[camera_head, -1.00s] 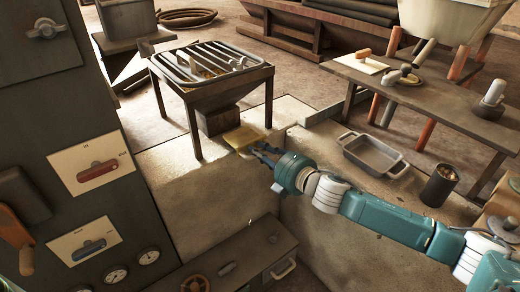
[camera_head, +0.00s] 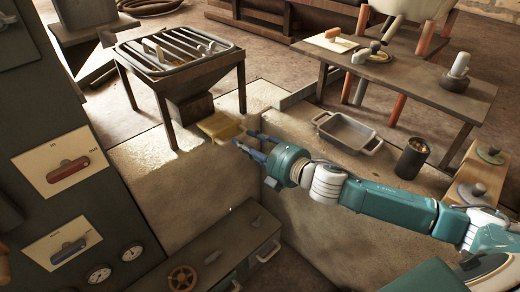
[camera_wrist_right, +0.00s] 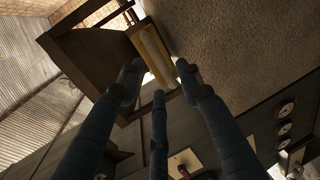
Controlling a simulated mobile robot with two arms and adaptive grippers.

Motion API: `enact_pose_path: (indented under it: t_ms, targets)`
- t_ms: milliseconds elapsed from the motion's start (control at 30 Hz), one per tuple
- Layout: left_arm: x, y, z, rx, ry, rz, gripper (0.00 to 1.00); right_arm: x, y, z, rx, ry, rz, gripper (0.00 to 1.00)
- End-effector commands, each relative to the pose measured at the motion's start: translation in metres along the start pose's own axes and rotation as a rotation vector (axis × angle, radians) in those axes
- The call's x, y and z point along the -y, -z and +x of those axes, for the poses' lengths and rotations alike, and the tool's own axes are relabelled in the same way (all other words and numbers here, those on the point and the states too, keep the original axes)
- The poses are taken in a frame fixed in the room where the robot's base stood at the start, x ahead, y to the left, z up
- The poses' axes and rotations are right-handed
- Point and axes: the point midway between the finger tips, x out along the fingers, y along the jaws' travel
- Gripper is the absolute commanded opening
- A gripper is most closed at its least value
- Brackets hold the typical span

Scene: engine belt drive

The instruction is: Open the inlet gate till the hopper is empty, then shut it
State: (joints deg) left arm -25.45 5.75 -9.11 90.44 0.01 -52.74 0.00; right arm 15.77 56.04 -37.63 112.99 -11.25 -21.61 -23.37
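The hopper (camera_head: 190,82) is a dark square funnel on legs with a barred grate on top. Some yellowish material shows under the bars; how much is hidden. A flat yellow plate (camera_head: 220,127), seemingly the inlet gate, sticks out beside the box below the funnel. It also shows in the right wrist view as a yellow bar (camera_wrist_right: 152,52) at the dark box. My right gripper (camera_head: 243,139) is just right of the plate, fingers spread and pointing at it. My left gripper is out of view.
A metal tray (camera_head: 347,132) and dark cup (camera_head: 412,158) stand on the ledge. A bench (camera_head: 410,80) with tools is behind. A handwheel (camera_head: 182,278) is in front.

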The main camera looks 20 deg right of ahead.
Motion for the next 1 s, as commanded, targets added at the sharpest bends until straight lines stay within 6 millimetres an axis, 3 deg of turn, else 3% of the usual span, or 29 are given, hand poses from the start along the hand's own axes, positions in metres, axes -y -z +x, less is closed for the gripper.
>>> enact_pose_path:
  t_ms: [200, 400, 1000]
  targets:
    - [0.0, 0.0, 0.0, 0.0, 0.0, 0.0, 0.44, 0.003, 0.0, -0.041, 0.0, 0.005, 0.0, 0.36]
    - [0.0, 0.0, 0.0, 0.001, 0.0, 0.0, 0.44, 0.001, 0.0, -0.058, -0.001, 0.002, 0.002, 0.36]
    - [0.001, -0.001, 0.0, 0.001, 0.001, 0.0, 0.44, 0.0, 0.0, -0.063, -0.001, 0.0, 0.001, 0.36]
